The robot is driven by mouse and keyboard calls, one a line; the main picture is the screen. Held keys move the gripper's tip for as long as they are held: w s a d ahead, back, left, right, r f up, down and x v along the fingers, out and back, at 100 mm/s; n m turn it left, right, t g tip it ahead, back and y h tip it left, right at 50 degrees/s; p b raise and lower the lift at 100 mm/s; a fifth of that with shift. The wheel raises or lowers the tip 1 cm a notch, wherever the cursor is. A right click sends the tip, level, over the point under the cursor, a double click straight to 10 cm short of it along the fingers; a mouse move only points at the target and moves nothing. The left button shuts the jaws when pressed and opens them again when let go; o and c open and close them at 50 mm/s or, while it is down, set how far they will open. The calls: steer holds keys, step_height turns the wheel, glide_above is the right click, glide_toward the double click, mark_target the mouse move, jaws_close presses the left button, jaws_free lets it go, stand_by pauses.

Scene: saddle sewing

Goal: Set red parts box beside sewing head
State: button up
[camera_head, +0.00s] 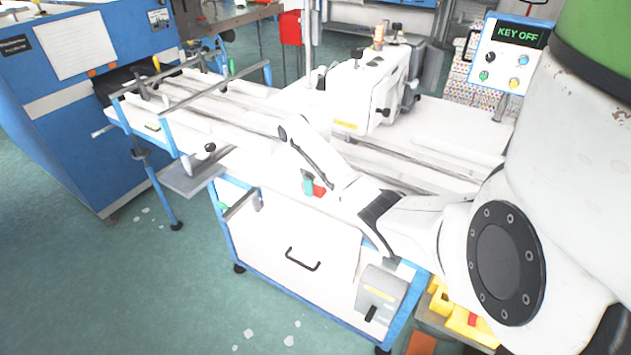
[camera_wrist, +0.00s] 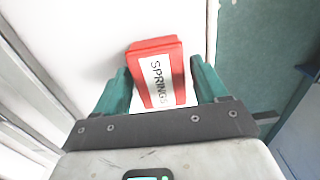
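The red parts box (camera_wrist: 158,48) bears a white label reading "SPRINGS" in the wrist view. It is over the white tabletop, close to its edge; whether it rests on it is unclear. My gripper (camera_wrist: 161,65) has its two green fingers on either side of the box. A narrow gap shows between the box and the right finger; the left finger is very close or touching. In the head view the box (camera_head: 319,191) is partly hidden by my gripper (camera_head: 308,185), at the table's front edge. The white sewing head (camera_head: 362,95) stands behind it, up and to the right.
The white table (camera_head: 265,160) has long rails and slots along it. A blue machine (camera_head: 100,60) stands at the left. A control panel reading "KEY OFF" (camera_head: 510,55) stands at the back right. Yellow items (camera_head: 460,322) lie low at the right. Tabletop before the sewing head looks clear.

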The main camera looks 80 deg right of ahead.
mark_target(315, 181)
steer(key=shift+o, duration=0.8)
step_height(315, 181, up, 12)
steer(key=p, duration=0.2)
steer(key=shift+r, duration=0.15)
